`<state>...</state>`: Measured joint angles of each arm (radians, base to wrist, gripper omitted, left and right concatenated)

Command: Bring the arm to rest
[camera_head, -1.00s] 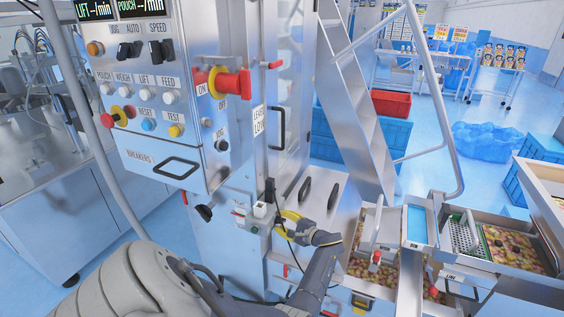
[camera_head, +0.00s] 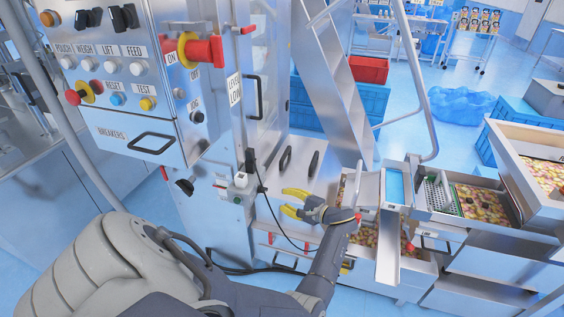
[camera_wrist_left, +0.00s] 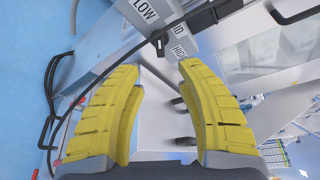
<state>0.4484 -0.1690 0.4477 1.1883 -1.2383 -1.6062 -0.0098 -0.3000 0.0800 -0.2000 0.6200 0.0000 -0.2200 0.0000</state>
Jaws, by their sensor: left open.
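My left gripper (camera_head: 288,202) has yellow fingers and is in the lower middle of the head view, in front of the steel machine cabinet. Its fingers are apart with nothing between them. In the left wrist view the two yellow fingers (camera_wrist_left: 160,110) are spread wide, with the machine's labelled panel and a black cable beyond them. My left arm (camera_head: 320,262) reaches up to it from the bottom of the head view. My right gripper is not in these frames.
A control panel (camera_head: 128,78) with buttons and a red-yellow switch (camera_head: 192,50) stands at left. Snack-filled steel bins (camera_head: 480,203) lie to the right. A steel stair frame (camera_head: 345,80) rises behind. A black cable (camera_head: 272,215) hangs close beside the gripper.

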